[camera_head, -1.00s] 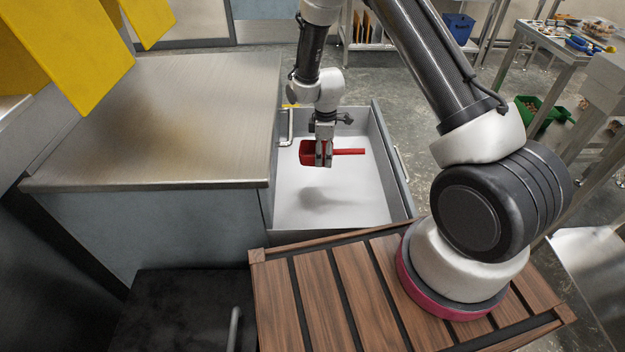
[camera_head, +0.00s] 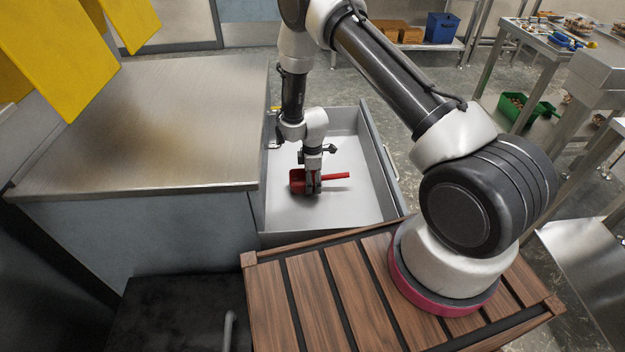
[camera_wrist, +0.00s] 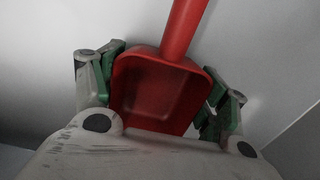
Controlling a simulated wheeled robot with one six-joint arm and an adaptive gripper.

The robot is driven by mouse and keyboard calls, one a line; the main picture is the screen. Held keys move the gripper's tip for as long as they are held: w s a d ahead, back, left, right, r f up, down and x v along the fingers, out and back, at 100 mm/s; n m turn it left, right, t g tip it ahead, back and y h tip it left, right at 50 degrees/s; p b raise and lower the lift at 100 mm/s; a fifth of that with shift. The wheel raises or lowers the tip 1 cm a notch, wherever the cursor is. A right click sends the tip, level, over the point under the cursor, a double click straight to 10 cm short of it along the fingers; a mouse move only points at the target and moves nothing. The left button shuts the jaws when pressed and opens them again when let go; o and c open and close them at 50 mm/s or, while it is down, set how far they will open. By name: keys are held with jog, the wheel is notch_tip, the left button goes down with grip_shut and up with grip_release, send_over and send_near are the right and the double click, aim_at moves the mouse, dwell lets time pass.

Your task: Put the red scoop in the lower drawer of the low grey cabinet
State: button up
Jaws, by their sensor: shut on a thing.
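The red scoop (camera_head: 334,177) is held in my gripper (camera_head: 313,190), inside the open drawer (camera_head: 357,205) of the low grey cabinet (camera_head: 140,225). The scoop is low over the pale drawer floor, its handle pointing right; I cannot tell whether it touches the floor. In the wrist view the scoop's bowl (camera_wrist: 155,95) lies between the green-padded fingers of my gripper (camera_wrist: 160,100), with the handle running up out of frame. Whether a second drawer sits above or below the open one is hidden.
The cabinet's steel top (camera_head: 150,120) borders the drawer on the left. A slatted wooden surface (camera_head: 340,290) lies in front, under my arm's base. Yellow panels (camera_head: 75,40) hang at the upper left. A green bin (camera_head: 525,110) stands at the back right. The drawer floor around the scoop looks bare.

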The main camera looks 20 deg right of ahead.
jog(key=shift+f, duration=0.15)
jog(key=o, duration=1.1)
jog(key=shift+c, duration=0.2)
jog(key=d+r+m+t, duration=0.1)
jog(key=d+r+m, duration=0.1)
jog(key=r, duration=1.2)
jog(key=d+r+m, duration=0.1)
jog(key=d+r, duration=0.1)
jog(key=r, duration=1.1)
jog(key=s+d+r+m+t, duration=0.1)
jog(key=s+d+r+m, duration=0.15)
jog(key=r, duration=0.45)
jog(key=s+d+r+m, duration=0.1)
jog(key=s+d+r, duration=0.1)
jog(key=s+r, duration=0.3)
jog(key=s+d+r+m, duration=0.2)
jog(key=s+r+m, duration=0.1)
jog(key=s, duration=0.5)
jog(key=s+d+r+m+t, duration=0.1)
jog(key=s+d+r+m, duration=0.1)
jog(key=s+r, duration=0.4)
jog(key=s+d+r+m+t, duration=0.1)
jog(key=s+d+r+m, duration=0.2)
jog(key=s, duration=0.6)
notch_tip(320, 180, up, 2)
jog(key=shift+s+r+m, duration=0.1)
jog(key=shift+s+m, duration=0.25)
jog(key=shift+m, duration=0.3)
